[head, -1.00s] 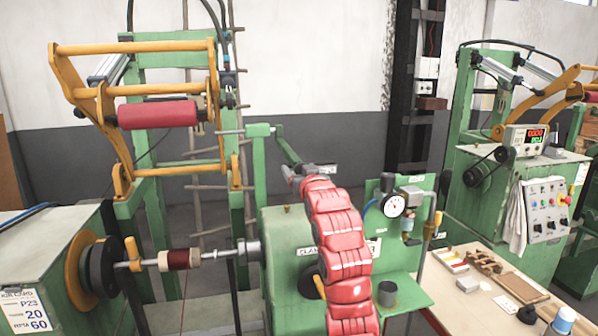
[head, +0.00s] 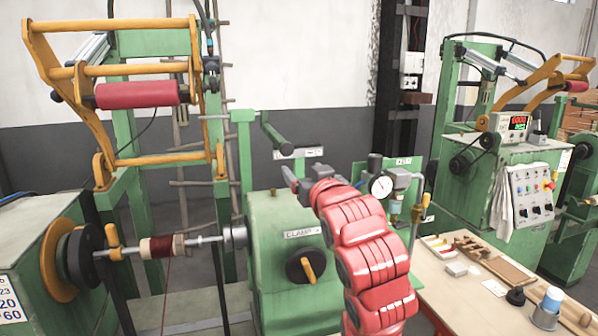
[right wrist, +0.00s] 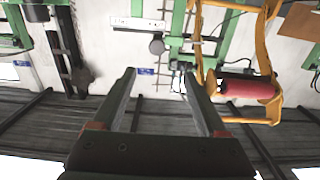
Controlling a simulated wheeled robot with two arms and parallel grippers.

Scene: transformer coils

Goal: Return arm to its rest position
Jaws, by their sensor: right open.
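My right arm, red, rises from the bottom of the head view in front of the green clamp housing. Its gripper (head: 291,176) is a small dark shape at the arm's upper end, in front of the housing's top. In the right wrist view the two fingers of the right gripper (right wrist: 160,88) stand wide apart, with nothing between them. The wrist view looks at the wall and the frame with the red roller (right wrist: 245,88). My left gripper is not in view.
A coil (head: 157,247) with dark red wire sits on the shaft left of the clamp housing (head: 275,222). A yellow frame with a red roller (head: 136,95) stands upper left. A gauge (head: 381,187) is right of the arm. A wooden table (head: 460,300) carries small tools at lower right.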

